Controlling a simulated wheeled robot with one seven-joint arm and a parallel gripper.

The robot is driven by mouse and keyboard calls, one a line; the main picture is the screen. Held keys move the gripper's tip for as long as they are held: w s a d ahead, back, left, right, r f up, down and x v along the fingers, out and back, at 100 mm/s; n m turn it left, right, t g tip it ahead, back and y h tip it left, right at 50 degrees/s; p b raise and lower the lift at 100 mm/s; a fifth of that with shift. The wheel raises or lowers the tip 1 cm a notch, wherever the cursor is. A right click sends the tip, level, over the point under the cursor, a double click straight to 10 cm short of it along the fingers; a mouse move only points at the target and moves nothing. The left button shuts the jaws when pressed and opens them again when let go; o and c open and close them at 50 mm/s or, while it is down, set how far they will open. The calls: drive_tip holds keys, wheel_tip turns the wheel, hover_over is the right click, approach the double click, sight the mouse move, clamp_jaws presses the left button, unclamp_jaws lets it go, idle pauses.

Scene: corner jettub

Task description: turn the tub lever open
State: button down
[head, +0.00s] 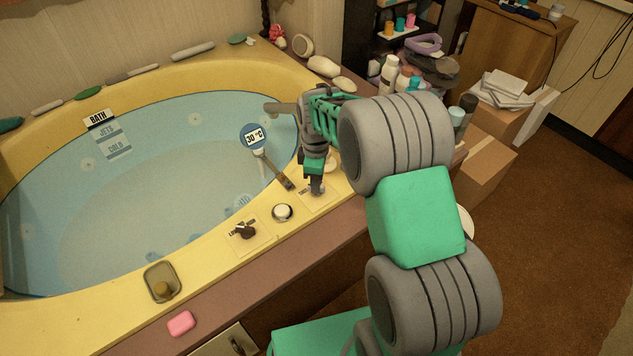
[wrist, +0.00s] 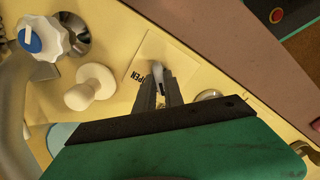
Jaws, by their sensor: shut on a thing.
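The tub lever (wrist: 157,70) is a small grey metal handle on a pale square plate on the tub's yellow rim. In the wrist view, the word OPEN is printed on the plate beside it. My gripper (wrist: 160,90) has its two dark fingers closed around the lever, hiding its lower part. In the head view, my gripper (head: 316,182) points down at the lever plate (head: 325,201) on the near right rim, and the lever is mostly hidden by the fingers. The tub (head: 170,190) holds blue water.
A round white button (head: 282,212) and a second lever (head: 244,231) on a labelled plate stand to the left on the rim. A white-and-blue knob (wrist: 42,37) and a cream peg (wrist: 89,87) are close to my fingers. A spout (head: 284,107) and floating thermometer (head: 254,137) are nearby.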

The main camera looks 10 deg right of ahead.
drive_tip(key=shift+r+m+p, duration=0.1)
drive_tip(key=shift+m+p, duration=0.25)
drive_tip(key=shift+m, duration=0.05)
drive_tip(key=m+p, duration=0.2)
drive_tip(key=shift+r+m, duration=0.1)
drive_tip(key=shift+m, duration=0.2)
drive_tip(key=m+p, duration=0.3)
drive_tip(key=m, duration=0.2)
drive_tip(key=m+p, duration=0.1)
drive_tip(key=m, duration=0.4)
drive_tip(key=shift+w+p, duration=0.1)
drive_tip(key=shift+p, duration=0.25)
drive_tip(key=m+p, duration=0.1)
drive_tip(key=m, duration=0.3)
drive_tip(key=shift+m, duration=0.3)
drive_tip(key=c, duration=1.4)
unclamp_jaws()
drive_tip(key=shift+f, duration=0.2)
drive_tip(key=shift+c, duration=0.2)
wheel_tip(320, 180, up, 8)
drive_tip(key=shift+f+p, duration=0.1)
drive_tip(key=shift+p, duration=0.7)
